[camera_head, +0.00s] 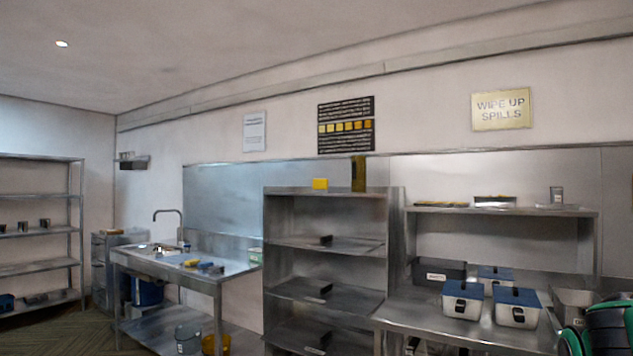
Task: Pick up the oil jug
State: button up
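A tall, dark amber container (358,174) stands upright on top of the grey metal shelf unit (268,240), near its right end. It may be the oil jug, but it is too small in the picture to be sure. No handle or label can be made out on it. My gripper cannot be made out in this view. A black and green shape fills the lower right corner, and I cannot tell whether it is part of my arm.
A steel counter (400,318) at right holds blue-lidded containers (461,300) and a dark bin (438,270), with a raised shelf (500,211) above. A sink table (222,275) stands left of the shelf unit. Open racks (40,195) line the far left. Some floor (85,335) shows clear at lower left.

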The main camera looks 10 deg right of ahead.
aim_at(359, 160)
jog(key=u, duration=0.4)
jog(key=i, duration=2.45)
jog(key=z, duration=1.1)
jog(key=i, duration=0.45)
jog(key=z, duration=0.1)
